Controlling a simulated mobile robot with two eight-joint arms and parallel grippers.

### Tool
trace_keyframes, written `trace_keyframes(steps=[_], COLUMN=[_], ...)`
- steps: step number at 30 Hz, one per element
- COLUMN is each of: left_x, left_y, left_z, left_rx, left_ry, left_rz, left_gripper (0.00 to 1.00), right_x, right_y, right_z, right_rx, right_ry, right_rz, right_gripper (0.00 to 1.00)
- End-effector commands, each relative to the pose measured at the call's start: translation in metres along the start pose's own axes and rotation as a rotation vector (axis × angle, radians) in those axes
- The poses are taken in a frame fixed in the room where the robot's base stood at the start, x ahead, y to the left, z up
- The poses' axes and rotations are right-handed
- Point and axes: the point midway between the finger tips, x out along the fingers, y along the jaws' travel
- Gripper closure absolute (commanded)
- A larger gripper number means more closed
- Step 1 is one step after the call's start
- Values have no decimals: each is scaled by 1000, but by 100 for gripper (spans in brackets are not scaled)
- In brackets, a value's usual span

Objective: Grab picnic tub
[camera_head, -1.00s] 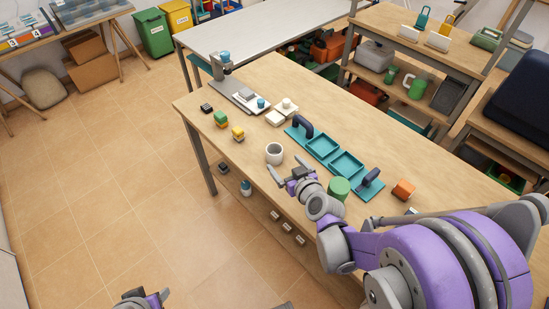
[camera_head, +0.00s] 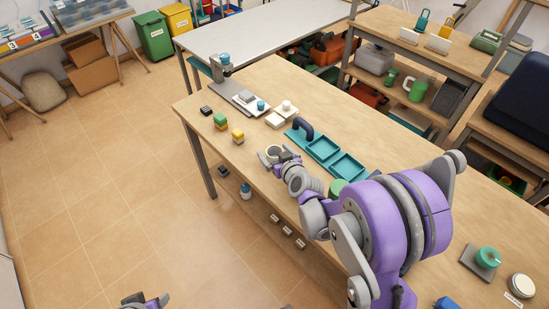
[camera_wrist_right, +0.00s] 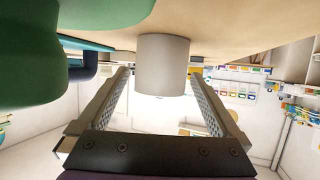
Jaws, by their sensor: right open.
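A pale grey round tub (camera_head: 274,151) stands upright on the wooden table, left of the teal tray; no label on it is readable. My right gripper (camera_head: 267,157) is at the tub and partly covers it in the head view. In the right wrist view, which shows the table at the top, the tub (camera_wrist_right: 163,62) is between the two spread fingers. A gap shows on both sides, so the jaws are open and not gripping it. My left gripper (camera_head: 147,301) shows only in part at the bottom edge, away from the table.
A teal tray (camera_head: 323,148) with a dark handle lies right of the tub. A green cylinder (camera_head: 337,188) is partly hidden by my right arm and looms close in the wrist view (camera_wrist_right: 50,50). Small yellow (camera_head: 238,135) and green blocks (camera_head: 220,120) stand to the left.

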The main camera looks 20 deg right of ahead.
Motion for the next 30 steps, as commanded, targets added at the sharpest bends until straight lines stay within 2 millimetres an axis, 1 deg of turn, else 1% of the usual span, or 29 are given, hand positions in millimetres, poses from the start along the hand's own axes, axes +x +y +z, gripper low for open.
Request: trace_keyframes(steps=[1,2,3,5,6,8,9,11,12,16,22,24,26,30], left_x=[0,0,0,0,0,0,0,0,0,0,0,-1,-2,-9], left_y=[0,0,0,0,0,0,0,0,0,0,0,0,0,0], left_z=[0,0,0,0,0,0,0,0,0,0,0,0,-1,-5], left_rx=[0,0,0,0,0,0,0,0,0,0,0,0,0,0], left_ry=[0,0,0,0,0,0,0,0,0,0,0,0,1,3], left_rz=[0,0,0,0,0,0,0,0,0,0,0,0,0,0], left_gripper=[50,50,50,50,50,50,50,50,50,50,50,50,50,50], right_x=[0,0,0,0,0,0,0,0,0,0,0,-2,-4,-14], right_y=[0,0,0,0,0,0,0,0,0,0,0,0,0,0], right_z=[0,0,0,0,0,0,0,0,0,0,0,-3,-9,-32], right_rx=[0,0,0,0,0,0,0,0,0,0,0,0,0,1], right_ry=[0,0,0,0,0,0,0,0,0,0,0,0,1,1], right_rz=[0,0,0,0,0,0,0,0,0,0,0,0,0,1], right_gripper=[0,6,13,24,31,42,49,60,67,90,91,91,91,91])
